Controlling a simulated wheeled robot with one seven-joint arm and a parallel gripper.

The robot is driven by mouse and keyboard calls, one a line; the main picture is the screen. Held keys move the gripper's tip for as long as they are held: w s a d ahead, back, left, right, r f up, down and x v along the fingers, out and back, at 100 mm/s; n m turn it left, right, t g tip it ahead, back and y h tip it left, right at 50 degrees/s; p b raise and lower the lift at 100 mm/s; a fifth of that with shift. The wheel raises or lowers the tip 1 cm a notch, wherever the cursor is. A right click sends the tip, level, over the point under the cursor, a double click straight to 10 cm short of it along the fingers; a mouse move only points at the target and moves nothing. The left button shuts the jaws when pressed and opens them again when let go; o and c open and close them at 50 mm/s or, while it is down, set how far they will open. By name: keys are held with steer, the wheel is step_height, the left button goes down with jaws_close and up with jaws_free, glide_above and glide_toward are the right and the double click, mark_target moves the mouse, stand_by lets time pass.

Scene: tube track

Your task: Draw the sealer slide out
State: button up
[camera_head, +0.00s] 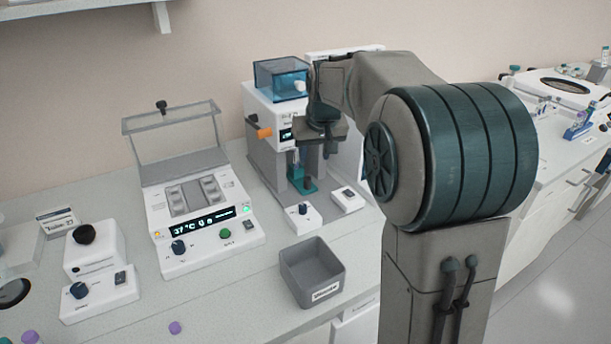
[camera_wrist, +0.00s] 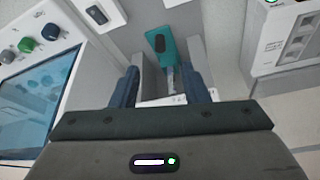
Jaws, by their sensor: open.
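The sealer (camera_head: 262,108) is a white and grey machine with a clear blue box on top and an orange knob on its left side. Its teal slide (camera_head: 303,187) shows low at the front, between the grey side walls. My gripper (camera_head: 318,150) is in front of the sealer, above the slide. Its two dark blue fingers (camera_wrist: 160,85) are apart, one each side of the slide's line, with nothing clearly held. Contact with the slide cannot be told.
Left of the sealer stands a white heating block (camera_head: 205,225) with a raised clear lid (camera_head: 172,123). A grey bin (camera_head: 312,272) sits at the bench front. Small white control boxes (camera_head: 298,216) stand before the sealer. A white device (camera_head: 98,262) is at far left.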

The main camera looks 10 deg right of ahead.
mark_target(308, 179)
steer(key=x, duration=0.5)
steer(key=w+x, duration=0.1)
steer(key=x, duration=0.8)
steer(key=shift+w+d+p, duration=0.15)
steer(key=shift+w+p, duration=0.2)
steer(key=shift+w, duration=0.05)
steer(key=shift+r, duration=0.1)
jaws_close()
